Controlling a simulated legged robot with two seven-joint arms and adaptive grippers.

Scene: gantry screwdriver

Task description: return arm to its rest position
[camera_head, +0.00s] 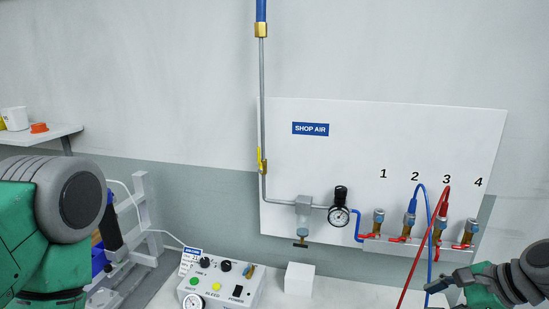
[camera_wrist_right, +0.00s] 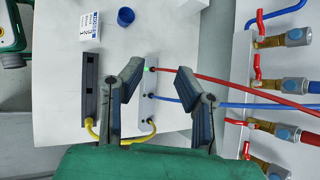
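My right gripper (camera_head: 440,284) is at the lower right of the head view, in front of the bench and below the valves. In the right wrist view its two fingers (camera_wrist_right: 160,82) are apart, with nothing held between them. Below them lies a pale block (camera_wrist_right: 150,105) with a red and a blue hose plugged in. My left arm (camera_head: 60,215) fills the left edge of the head view as a green and grey link. Its gripper is outside the head view.
A shop air panel (camera_head: 350,150) on the wall carries a gauge (camera_head: 339,216) and several numbered valves. A control box (camera_head: 222,285) and a white block (camera_head: 299,279) sit on the bench. A black bar (camera_wrist_right: 90,88) and blue cap (camera_wrist_right: 125,17) lie near the gripper.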

